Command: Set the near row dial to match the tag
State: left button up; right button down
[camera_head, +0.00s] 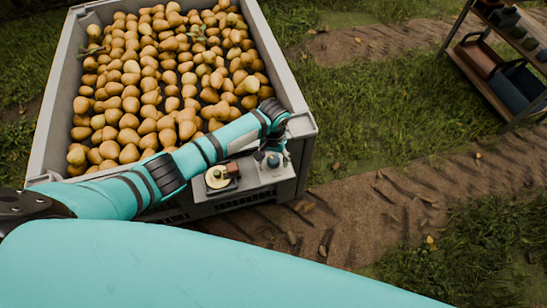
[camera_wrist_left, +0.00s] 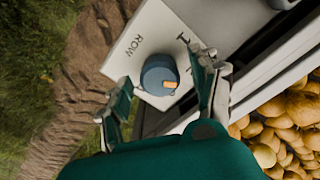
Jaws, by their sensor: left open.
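The row dial (camera_wrist_left: 157,72) is a round blue-grey knob with an orange pointer mark toward its lower right in the left wrist view. It sits on a pale plate (camera_wrist_left: 150,30) lettered ROW, with dark stroke marks partly hidden by a finger. My left gripper (camera_wrist_left: 164,76) is open, one finger on each side of the knob, with gaps visible. In the head view my left gripper (camera_head: 277,148) is over the dial panel (camera_head: 263,180) at the bin's near right corner. I cannot make out a tag for certain. My right gripper is not in view.
A grey bin (camera_head: 299,100) full of pears (camera_head: 165,75) stands beside the panel. A shelf rack (camera_head: 480,75) with crates stands at upper right. Grass and a dirt path lie between.

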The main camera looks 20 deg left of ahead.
pick_arm(q)
jog(key=shift+c, duration=0.4)
jog(key=c, duration=1.1)
jog(key=shift+r, duration=0.1)
